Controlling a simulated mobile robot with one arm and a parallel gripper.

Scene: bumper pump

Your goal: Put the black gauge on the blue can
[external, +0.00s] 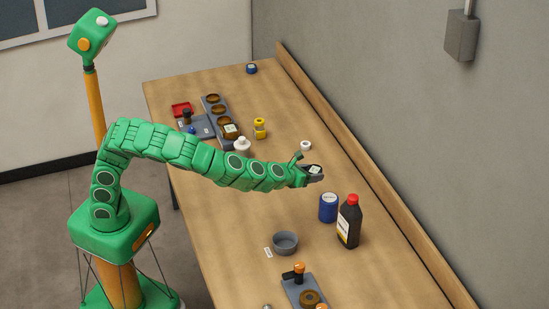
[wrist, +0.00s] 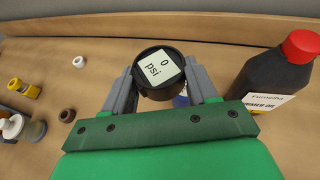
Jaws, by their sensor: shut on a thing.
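My gripper (external: 312,173) is shut on the black gauge (external: 315,168) and holds it above the table. In the wrist view the round black gauge (wrist: 156,72) sits between the two grey fingers of my gripper (wrist: 158,85), its pale face reading "0 psi". The blue can (external: 328,208) stands upright on the table, below and slightly right of the held gauge in the external view. In the wrist view only a small blue patch (wrist: 181,100) shows behind the gauge and the right finger; the rest is hidden.
A dark bottle with a red cap (external: 349,222) stands close beside the can, at right in the wrist view (wrist: 275,85). A grey bowl (external: 285,243) is in front. A white ring (external: 306,145) and yellow part (external: 259,128) lie farther back. A wooden ledge (external: 375,185) runs along the wall.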

